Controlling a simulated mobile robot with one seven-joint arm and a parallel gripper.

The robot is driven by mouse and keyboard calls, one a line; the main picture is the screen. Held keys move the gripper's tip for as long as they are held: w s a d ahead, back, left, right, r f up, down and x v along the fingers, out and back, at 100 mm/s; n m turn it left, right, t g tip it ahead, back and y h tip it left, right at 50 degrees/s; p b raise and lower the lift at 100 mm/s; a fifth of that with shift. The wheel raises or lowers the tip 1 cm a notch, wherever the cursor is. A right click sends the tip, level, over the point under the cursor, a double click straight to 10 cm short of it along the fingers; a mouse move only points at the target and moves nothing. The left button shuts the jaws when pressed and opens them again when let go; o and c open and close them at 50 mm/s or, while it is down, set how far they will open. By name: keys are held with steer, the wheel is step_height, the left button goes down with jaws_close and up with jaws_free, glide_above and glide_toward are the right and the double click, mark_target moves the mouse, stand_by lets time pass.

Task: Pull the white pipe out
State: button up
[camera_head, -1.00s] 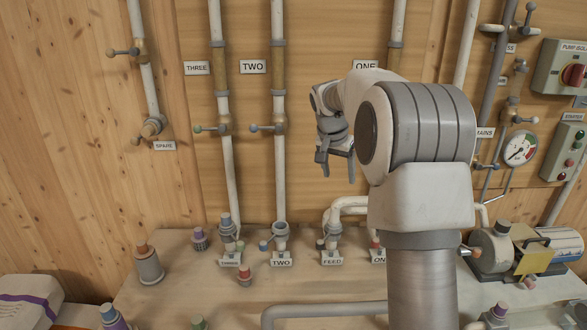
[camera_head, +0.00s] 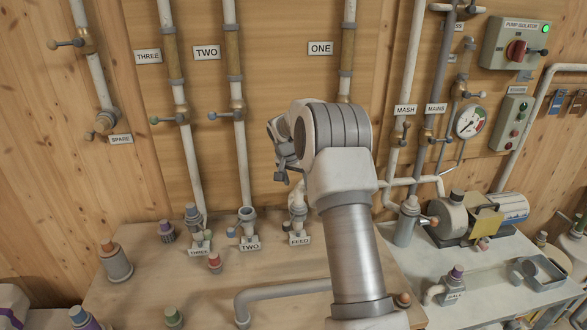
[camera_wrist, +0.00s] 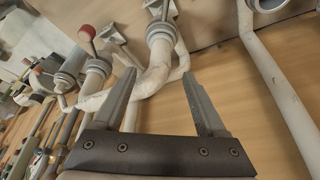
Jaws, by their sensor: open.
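Several white pipes show, and I cannot tell which one the task means. White vertical pipes run down the wall, such as the one under the TWO sign (camera_head: 243,160). A bent white pipe (camera_wrist: 155,80) shows in the wrist view, joined to a grey ringed fitting (camera_wrist: 160,35). My gripper (camera_head: 283,172) hangs just above the FEED fitting (camera_head: 298,208) in the head view, partly hidden by my arm. In the wrist view my gripper (camera_wrist: 160,88) is open, with the bent pipe beyond and between its fingers. Nothing is held.
A grey bent pipe (camera_head: 280,290) lies along the bench front (camera_head: 190,300). Capped fittings stand around, including an orange-topped one (camera_head: 114,262). A pump (camera_head: 480,215) stands right on a grey bench. In the wrist view another white pipe (camera_wrist: 275,90) runs along the right.

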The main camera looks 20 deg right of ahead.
mark_target(298, 186)
steer(key=shift+p+x, duration=0.3)
steer(key=shift+x, duration=2.4)
steer(key=shift+c, duration=0.2)
jaws_close()
steer(key=c, duration=0.6)
jaws_free()
jaws_close()
steer(key=shift+r, duration=0.1)
